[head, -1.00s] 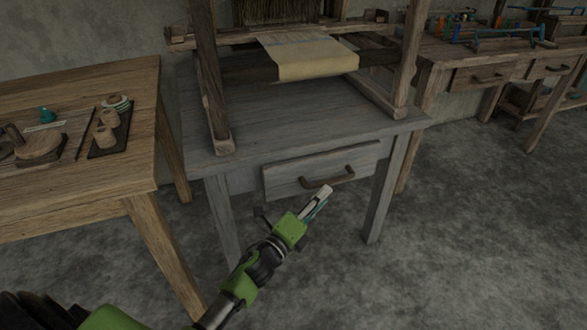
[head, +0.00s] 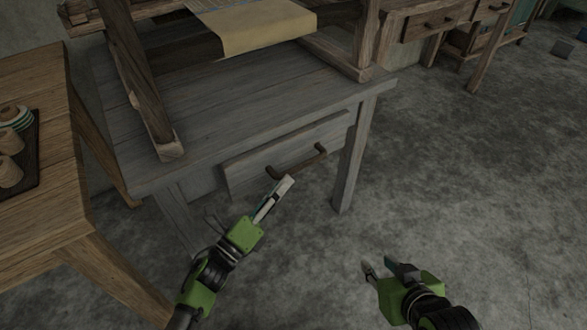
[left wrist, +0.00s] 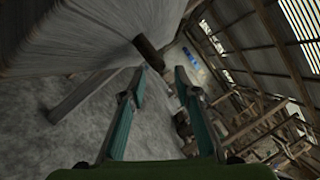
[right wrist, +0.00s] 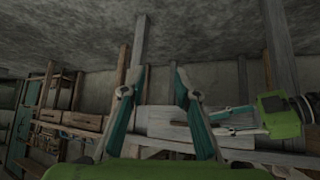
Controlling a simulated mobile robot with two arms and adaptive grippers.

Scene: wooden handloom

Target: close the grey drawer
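The grey drawer (head: 245,171) is in the front of the grey loom table (head: 200,115). Its front seems to stand out a little from the table. Its dark curved handle (head: 297,165) also shows in the left wrist view (left wrist: 147,53), just beyond the fingertips. My left gripper (head: 283,187) is in front of the drawer, just below the handle. Its fingers are apart with nothing between them. I cannot tell whether it touches the handle. My right gripper (head: 382,268) is open and empty over the floor, right of and below the drawer.
A brown wooden table (head: 40,140) with spools stands close on the left. The loom frame (head: 140,80) stands on the grey table. The grey table's right front leg (head: 352,165) is beside the drawer. Open concrete floor (head: 480,190) lies to the right.

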